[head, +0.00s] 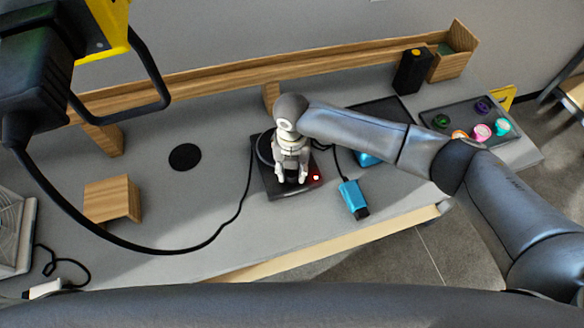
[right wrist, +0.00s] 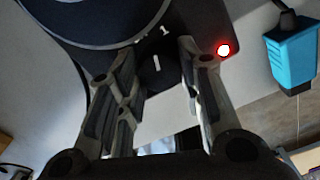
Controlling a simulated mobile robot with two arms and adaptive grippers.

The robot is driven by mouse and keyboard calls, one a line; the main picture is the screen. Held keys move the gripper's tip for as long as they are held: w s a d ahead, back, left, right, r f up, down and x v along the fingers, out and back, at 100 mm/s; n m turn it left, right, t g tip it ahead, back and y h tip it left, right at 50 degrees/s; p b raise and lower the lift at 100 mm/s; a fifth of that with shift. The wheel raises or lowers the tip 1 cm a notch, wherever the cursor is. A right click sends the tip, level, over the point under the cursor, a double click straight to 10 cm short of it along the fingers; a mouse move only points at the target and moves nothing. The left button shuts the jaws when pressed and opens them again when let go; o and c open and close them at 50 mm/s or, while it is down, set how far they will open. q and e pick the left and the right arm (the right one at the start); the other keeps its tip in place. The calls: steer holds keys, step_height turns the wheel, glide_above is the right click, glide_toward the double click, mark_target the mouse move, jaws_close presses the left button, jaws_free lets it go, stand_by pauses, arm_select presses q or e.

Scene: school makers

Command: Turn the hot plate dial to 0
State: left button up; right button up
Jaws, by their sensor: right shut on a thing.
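The black hot plate (head: 262,190) lies on the grey bench, with a round plate on top that shows in the right wrist view (right wrist: 95,12). Its small red light (head: 316,178) is lit and also shows in the right wrist view (right wrist: 223,50). My right gripper (head: 291,180) points down over the front of the hot plate. In the right wrist view its fingers are on either side of the dark dial (right wrist: 156,70), shut on it. A white mark shows on the dial, with a "1" near it; the other numbers cannot be read. My left gripper is not in view.
A blue-and-black device (head: 352,197) lies right of the hot plate. A tray with coloured spools (head: 440,122) sits far right. A wooden block (head: 112,197) and black disc (head: 185,157) are left. A wooden shelf rail (head: 220,72) runs behind; a black cable (head: 140,248) crosses left.

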mark_target(292, 172)
steer(key=n, duration=0.4)
steer(key=shift+b, duration=0.35)
steer(key=shift+r, duration=0.1)
stand_by(0.3)
steer(key=o, duration=1.1)
step_height(292, 172, up, 12)
steer(key=shift+f, duration=0.1)
